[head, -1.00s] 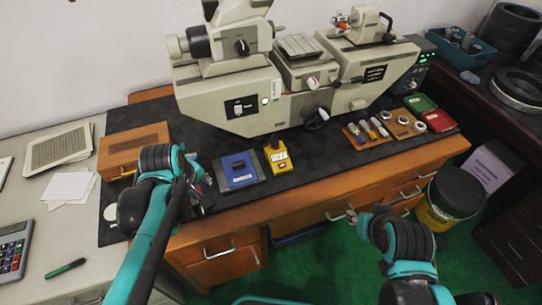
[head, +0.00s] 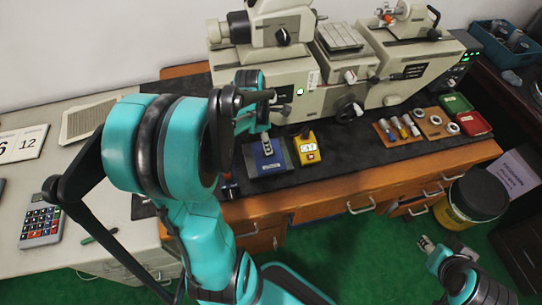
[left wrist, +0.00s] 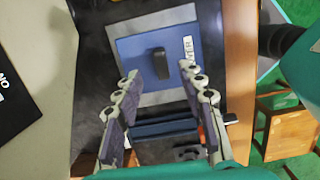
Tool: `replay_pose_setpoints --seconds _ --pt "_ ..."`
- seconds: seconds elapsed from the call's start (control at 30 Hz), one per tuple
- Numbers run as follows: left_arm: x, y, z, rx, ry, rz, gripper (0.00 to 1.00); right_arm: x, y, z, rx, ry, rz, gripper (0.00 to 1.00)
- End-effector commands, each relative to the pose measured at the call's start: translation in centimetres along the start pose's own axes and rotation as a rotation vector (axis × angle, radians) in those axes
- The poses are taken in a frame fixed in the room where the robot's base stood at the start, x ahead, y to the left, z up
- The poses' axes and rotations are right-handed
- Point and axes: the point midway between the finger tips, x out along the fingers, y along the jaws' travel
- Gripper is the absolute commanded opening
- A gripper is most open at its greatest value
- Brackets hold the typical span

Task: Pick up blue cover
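The blue cover (head: 268,160) is a square blue plate with a black raised handle. It lies on a grey plate on the black mat, left of the yellow box. In the left wrist view the blue cover (left wrist: 135,50) shows its handle upright and a white label at its right edge. My left gripper (left wrist: 160,78) is open and empty, its fingers spread on either side of the handle. In the head view my left arm hides the far part of the cover. My right gripper (head: 426,243) is above the green floor, too small to read.
A yellow box (head: 306,148) stands close right of the cover. The large measuring machine (head: 390,85) stands behind it. Small tools and rings lie on wooden trays (head: 397,130) farther right. In the left wrist view, dark blue bars (left wrist: 165,125) lie below the cover, between the fingers.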

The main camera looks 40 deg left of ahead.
Motion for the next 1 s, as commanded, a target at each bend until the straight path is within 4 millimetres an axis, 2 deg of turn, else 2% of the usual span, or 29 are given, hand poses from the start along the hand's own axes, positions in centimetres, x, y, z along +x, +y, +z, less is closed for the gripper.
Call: replay_pose_setpoints --seconds 0.3,0.57,0.7,0.73,1.0 --pt "4.6 -0.2 -0.3 0.002 0.0 0.002 0.4 1.9 0.0 1.4 0.0 0.0 0.0 0.4" --pt "4.8 -0.2 -0.2 0.002 0.0 0.002 0.4 1.9 0.0 1.4 0.0 0.0 0.0 0.4" --pt "4.8 -0.2 -0.2 0.002 0.0 0.002 0.05 1.9 0.0 1.4 0.0 0.0 0.0 0.4" --pt "4.8 -0.2 -0.2 0.002 0.0 0.002 0.0 1.9 0.0 1.4 0.0 0.0 0.0 0.4" --pt "4.8 -0.2 -0.2 0.002 0.0 0.002 0.0 1.9 0.0 1.4 0.0 0.0 0.0 0.4"
